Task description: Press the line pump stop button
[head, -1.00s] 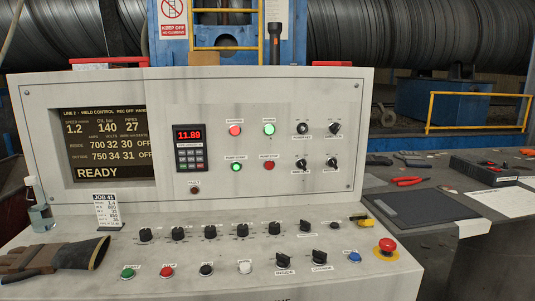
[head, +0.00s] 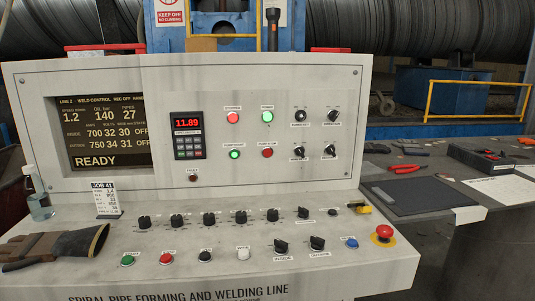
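The control panel (head: 240,80) fills the middle of the head view. On its upright face, a red button (head: 267,152) sits to the right of a lit green button (head: 235,154); their small labels appear to read pump stop and pump start. Above them are another red button (head: 233,117) and a lit green button (head: 268,117). On the sloped desk are a green button (head: 128,259) and a red button (head: 166,258) at the lower left. Neither of my grippers shows in this view.
A side table with a black mat (head: 400,197) and red pliers (head: 404,169) is to the right. The space before the buttons is clear.

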